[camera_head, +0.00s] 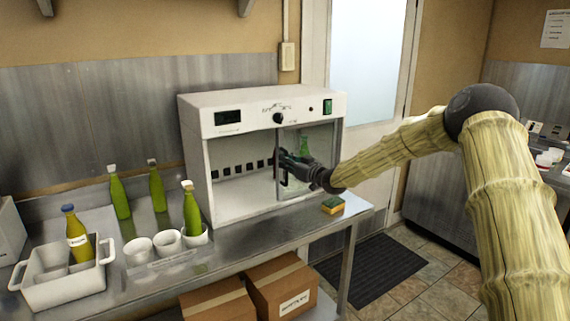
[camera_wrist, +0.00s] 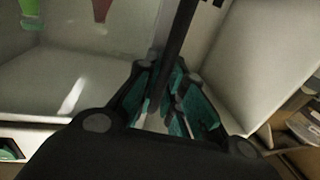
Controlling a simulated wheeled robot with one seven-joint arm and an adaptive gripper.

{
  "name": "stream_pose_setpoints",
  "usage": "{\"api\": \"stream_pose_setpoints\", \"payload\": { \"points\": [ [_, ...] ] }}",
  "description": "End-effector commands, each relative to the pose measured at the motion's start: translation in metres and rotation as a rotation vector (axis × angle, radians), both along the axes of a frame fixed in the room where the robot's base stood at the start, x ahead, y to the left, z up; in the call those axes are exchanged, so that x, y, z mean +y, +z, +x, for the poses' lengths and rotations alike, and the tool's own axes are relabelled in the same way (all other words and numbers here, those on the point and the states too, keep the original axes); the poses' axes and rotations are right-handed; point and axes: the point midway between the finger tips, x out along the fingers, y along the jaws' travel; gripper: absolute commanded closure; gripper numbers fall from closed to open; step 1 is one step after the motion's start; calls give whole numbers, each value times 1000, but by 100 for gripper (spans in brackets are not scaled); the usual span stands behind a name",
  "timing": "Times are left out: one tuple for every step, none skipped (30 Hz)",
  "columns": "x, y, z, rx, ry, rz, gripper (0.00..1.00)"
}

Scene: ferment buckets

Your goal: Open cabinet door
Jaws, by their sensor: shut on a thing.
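The white cabinet (camera_head: 262,105) stands on the metal table, with a dark display, a knob and a green switch on its top panel. A glass door panel (camera_head: 318,147) shows at the right of its front; I cannot tell how far it is open. A green bottle (camera_head: 304,146) shows inside, behind the glass. My gripper (camera_head: 281,163) is at the front of the cabinet, right of its middle. In the wrist view its teal-padded fingers (camera_wrist: 170,90) are shut around a dark upright bar, the door handle (camera_wrist: 179,45). The fingers hide part of the handle.
A yellow and green sponge (camera_head: 332,205) lies on the table (camera_head: 235,246) near the right front. Left of the cabinet are green bottles (camera_head: 119,193), white cups (camera_head: 138,251) and a white crate (camera_head: 68,292) holding a yellow bottle. Cardboard boxes (camera_head: 283,287) sit below.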

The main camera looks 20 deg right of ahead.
Motion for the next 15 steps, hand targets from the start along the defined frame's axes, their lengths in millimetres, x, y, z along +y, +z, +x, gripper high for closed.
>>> {"api": "stream_pose_setpoints", "payload": {
  "points": [
    [0,1,0,-1,0,0,100],
    [1,1,0,-1,0,0,100],
    [1,1,0,-1,1,0,84],
    [1,1,0,-1,1,0,79],
    [1,1,0,-1,1,0,73],
    [1,1,0,-1,1,0,67],
    [1,1,0,-1,1,0,67],
    [0,1,0,-1,0,0,67],
    [0,0,0,-1,0,0,67],
    [0,0,0,-1,0,0,67],
    [0,0,0,0,0,0,67],
    [0,0,0,0,0,0,67],
    [0,0,0,0,0,0,67],
    [0,0,0,0,0,0,67],
    [0,0,-1,0,0,0,67]
  ]
}}
